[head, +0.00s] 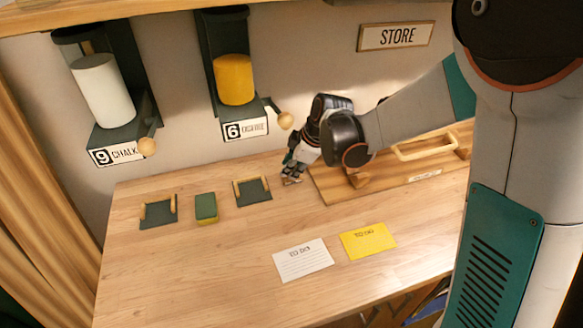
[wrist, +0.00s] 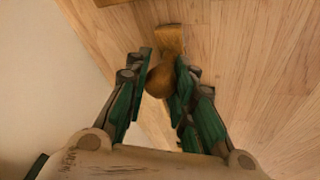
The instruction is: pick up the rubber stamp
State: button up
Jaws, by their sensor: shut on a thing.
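The rubber stamp shows in the wrist view as a wooden piece with a rounded brown knob (wrist: 160,80) and a flatter wooden part (wrist: 170,40) above it in the picture. My gripper (wrist: 164,72) has its green and dark fingers on both sides of the knob, shut on it. In the head view my gripper (head: 292,176) is low over the table, just left of the wooden board. The stamp is mostly hidden by the fingers there, and I cannot tell whether it touches the table.
A green sponge-like block (head: 206,207), two dark holders (head: 158,214) (head: 252,191) and two cards (head: 303,260) (head: 367,240) lie on the table. Dispensers hang behind.

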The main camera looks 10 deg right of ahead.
jog(key=shift+s+r, duration=0.1)
jog(key=shift+r, duration=0.3)
notch_tip(320, 180, up, 6)
jog(key=p, duration=0.3)
jog(key=s+d+p, duration=0.1)
jog(key=s+d, duration=0.1)
jog(key=s, duration=0.7)
jog(key=s+d+p, duration=0.2)
jog(key=s, duration=0.8)
jog(key=shift+s, duration=0.25)
jog(key=o, duration=0.5)
jog(key=c, duration=0.3)
jog(key=shift+w, duration=0.1)
